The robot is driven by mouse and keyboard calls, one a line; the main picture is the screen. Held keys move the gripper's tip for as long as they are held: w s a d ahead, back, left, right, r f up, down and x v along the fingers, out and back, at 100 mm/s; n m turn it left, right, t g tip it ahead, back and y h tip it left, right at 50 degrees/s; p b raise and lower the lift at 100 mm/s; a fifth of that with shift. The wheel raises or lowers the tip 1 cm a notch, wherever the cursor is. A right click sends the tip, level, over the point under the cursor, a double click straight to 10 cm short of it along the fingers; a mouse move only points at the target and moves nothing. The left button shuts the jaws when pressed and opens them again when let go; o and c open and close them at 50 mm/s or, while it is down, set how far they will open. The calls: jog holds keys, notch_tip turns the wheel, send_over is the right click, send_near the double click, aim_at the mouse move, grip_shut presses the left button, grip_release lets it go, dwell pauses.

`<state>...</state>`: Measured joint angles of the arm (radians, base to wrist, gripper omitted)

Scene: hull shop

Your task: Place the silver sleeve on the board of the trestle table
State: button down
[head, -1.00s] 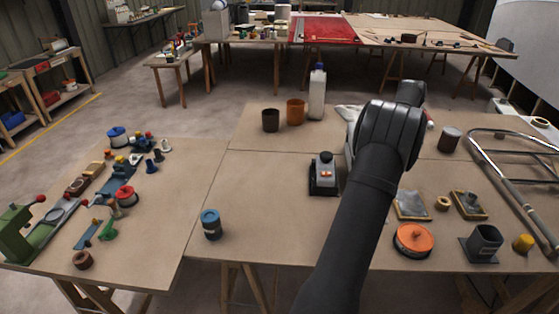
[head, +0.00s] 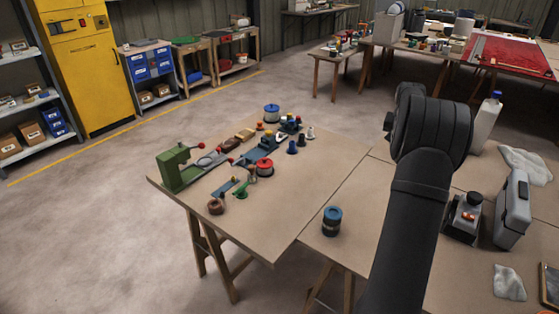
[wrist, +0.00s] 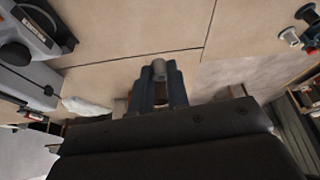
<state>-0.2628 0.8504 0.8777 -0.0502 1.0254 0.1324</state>
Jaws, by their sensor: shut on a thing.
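The silver sleeve (wrist: 159,69) shows in the wrist view as a short grey cylinder between the fingertips of my gripper (wrist: 160,80). My gripper is shut on it, above a brown board surface. In the head view my dark arm hides the gripper and sleeve. A trestle table stands left of my arm in the head view, its board (head: 262,225) carrying several small things towards the back and left. The board's front part is bare.
On the board stand a green press (head: 176,168), a red-topped spool (head: 265,168) and a blue spool (head: 271,113). A blue-lidded jar (head: 332,220) stands on the adjoining table. A grey case (head: 513,210) and a white bottle (head: 485,122) are right of my arm.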

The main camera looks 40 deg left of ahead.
jog(key=s+a+n, duration=0.1)
jog(key=s+a, duration=0.3)
jog(key=a, duration=0.3)
jog(key=s+a+n+y, duration=0.1)
jog(key=s+a+n, duration=0.15)
jog(key=a, duration=0.45)
jog(key=s+a, duration=0.4)
jog(key=a, duration=0.4)
jog(key=n+g+y, duration=0.1)
jog(key=n+y, duration=0.1)
jog(key=n, duration=0.2)
send_over(231, 190)
jog(key=d, duration=0.2)
jog(key=f, duration=1.7)
jog(key=shift+s+f, duration=0.25)
jog(key=shift+f, duration=0.05)
jog(key=shift+s+a+f, duration=0.2)
jog(key=shift+a+f, duration=0.15)
jog(key=shift+a, duration=0.1)
jog(key=shift+f, duration=1.9)
jog(key=shift+f, duration=0.15)
jog(key=c, duration=1.4)
grip_release()
